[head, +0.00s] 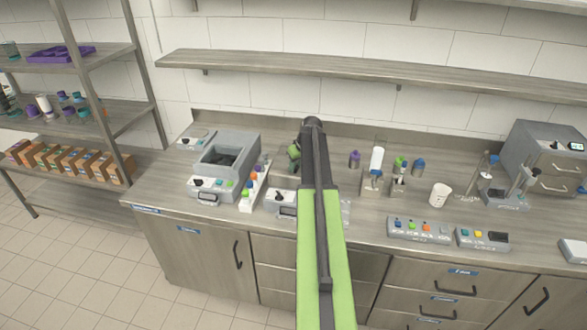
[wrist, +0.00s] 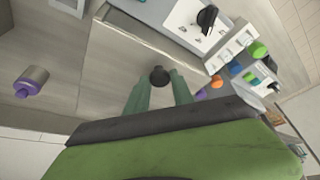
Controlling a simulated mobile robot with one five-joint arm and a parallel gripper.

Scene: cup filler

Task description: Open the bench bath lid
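In the wrist view, a flat grey panel, which looks like the bench bath lid (wrist: 120,57), has a round black knob (wrist: 160,76). My gripper (wrist: 161,82) has its two green-grey fingers spread, one on each side of the knob. I cannot tell whether they touch it. In the head view, my arm covers most of this unit. Only the bath's grey front with a display (head: 284,203) shows to the left of the arm. The lid looks flat and closed in the wrist view.
A grey open-topped box (head: 225,155) and a white rack of coloured caps (head: 254,187) stand left of the unit. A purple bottle (head: 354,159) and a white bottle (head: 376,160) stand to the right, with a white cup (head: 439,195) farther right. A shelf (head: 370,70) runs above.

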